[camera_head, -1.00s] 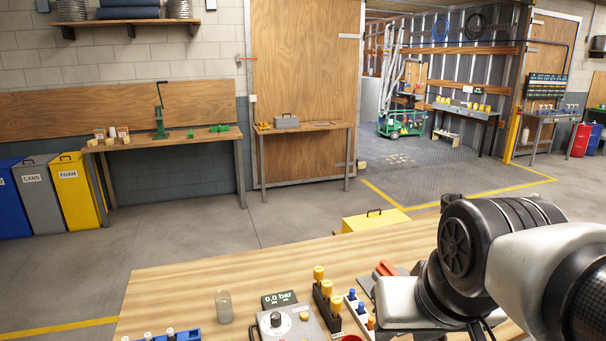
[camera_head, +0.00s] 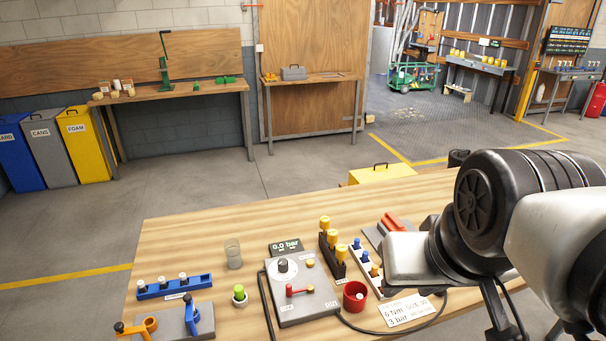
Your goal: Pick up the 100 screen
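I cannot read a "100" mark on any part, so I cannot say which is the 100 screen. Small parts stand in holders on the wooden table: white-topped ones in a blue rack (camera_head: 174,287), yellow-topped ones in a black rack (camera_head: 333,248), and blue- and orange-topped ones in a white rack (camera_head: 366,270). My arm reaches in from the right, its grey link above the table beside the white rack. Dark parts under it may be my gripper (camera_head: 503,308); its fingertips and opening are not clear. I see nothing held.
A grey control box (camera_head: 302,298) with a "0.0 bar" display and cable sits mid-table. Around it are a clear cup (camera_head: 233,254), a green-topped part (camera_head: 240,295), a red cup (camera_head: 355,296) and a grey fixture (camera_head: 170,322) with orange and blue handles. The table's far left is bare.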

